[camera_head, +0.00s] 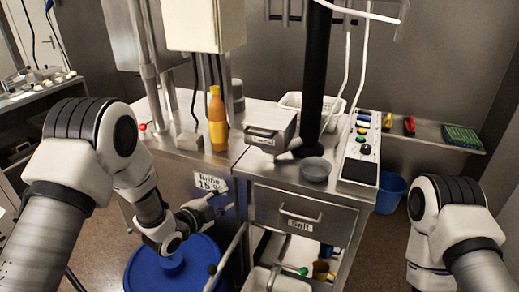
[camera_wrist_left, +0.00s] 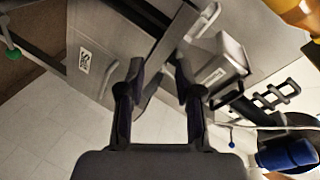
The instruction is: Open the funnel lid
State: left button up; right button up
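A grey metal box (camera_head: 281,121) with a flat top stands on the counter, just right of the orange bottle. It seems to be the funnel with its lid, and it looks shut. A dark handle (camera_head: 262,132) and a small label are on its front. In the left wrist view the box (camera_wrist_left: 232,48) is right of the fingers, with its handle (camera_wrist_left: 227,96) towards me. My left gripper (camera_head: 214,204) is open and empty, in front of the counter and below the box. Its two parted fingers show in the left wrist view (camera_wrist_left: 158,82). My right gripper is out of view; only my right arm shows.
An orange bottle (camera_head: 217,120) stands left of the box. A grey bowl (camera_head: 316,169), a black post (camera_head: 315,75) and a button panel (camera_head: 361,150) are to the right. A drawer (camera_head: 300,212) is below. A blue bin (camera_head: 178,268) is under my left gripper.

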aim_at(257, 134)
pick_arm(q)
jog(key=w+d+r+m+t+h+b, duration=0.1)
jog(key=w+d+r+m+h, duration=0.15)
jog(key=r+m, duration=0.35)
jog(key=w+d+r+m+t+h, duration=0.1)
jog(key=d+r+m+h, duration=0.2)
jog(key=r, duration=0.6)
jog(key=shift+h, duration=0.25)
jog(key=x, duration=0.2)
jog(key=p+x, duration=0.1)
jog(key=x, duration=0.1)
jog(key=w+a+p+x, duration=0.1)
jog(key=x, duration=0.1)
jog(key=shift+w+d+f, duration=0.1)
jog(key=shift+d+f, duration=0.05)
jog(key=shift+f, duration=0.15)
jog(key=shift+w+d, duration=0.2)
jog(key=shift+w, duration=0.05)
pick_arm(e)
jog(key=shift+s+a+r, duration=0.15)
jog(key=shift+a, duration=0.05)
pick_arm(q)
grip_shut()
